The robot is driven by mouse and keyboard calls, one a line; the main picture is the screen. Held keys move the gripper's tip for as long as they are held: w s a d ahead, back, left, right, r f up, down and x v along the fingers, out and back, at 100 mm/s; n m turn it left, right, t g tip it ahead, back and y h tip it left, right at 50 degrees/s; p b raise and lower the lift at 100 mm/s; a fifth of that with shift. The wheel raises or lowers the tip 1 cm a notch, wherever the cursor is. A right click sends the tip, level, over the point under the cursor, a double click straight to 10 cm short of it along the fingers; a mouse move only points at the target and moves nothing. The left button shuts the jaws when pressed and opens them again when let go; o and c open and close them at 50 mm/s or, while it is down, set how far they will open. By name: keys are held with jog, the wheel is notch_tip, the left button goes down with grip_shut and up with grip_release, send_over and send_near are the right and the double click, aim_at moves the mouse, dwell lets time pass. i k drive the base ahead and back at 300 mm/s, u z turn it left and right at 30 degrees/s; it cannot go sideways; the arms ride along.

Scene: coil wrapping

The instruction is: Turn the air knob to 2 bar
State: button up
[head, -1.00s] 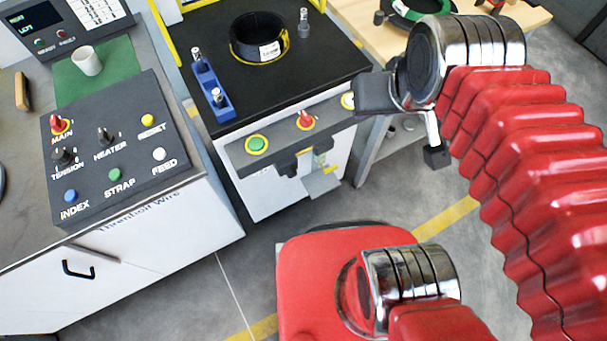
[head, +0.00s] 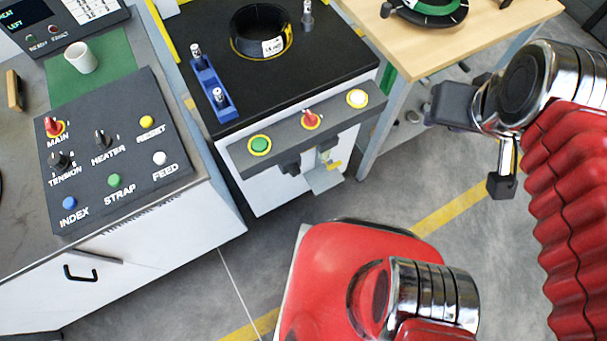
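No knob labelled air can be read in the head view. Small fittings (head: 325,160) hang under the bar, too small to make out. My gripper (head: 478,145) is at the right, above the floor and apart from the bar. Dark end pieces show at its left and below, but its fingertips cannot be made out clearly. I see nothing held in it.
The left control box (head: 115,190) has MAIN, TENSION and HEATER knobs and several buttons. A white cup (head: 80,57) stands behind it. A dark coil (head: 261,32) and blue holder (head: 211,90) are on the black machine top. A wooden table (head: 480,40) stands at the right.

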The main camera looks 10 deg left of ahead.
aim_at(294, 169)
jog(key=z, duration=0.05)
jog(key=k, duration=1.5)
jog(key=u, duration=1.35)
jog(key=i, duration=1)
jog(key=u, duration=0.05)
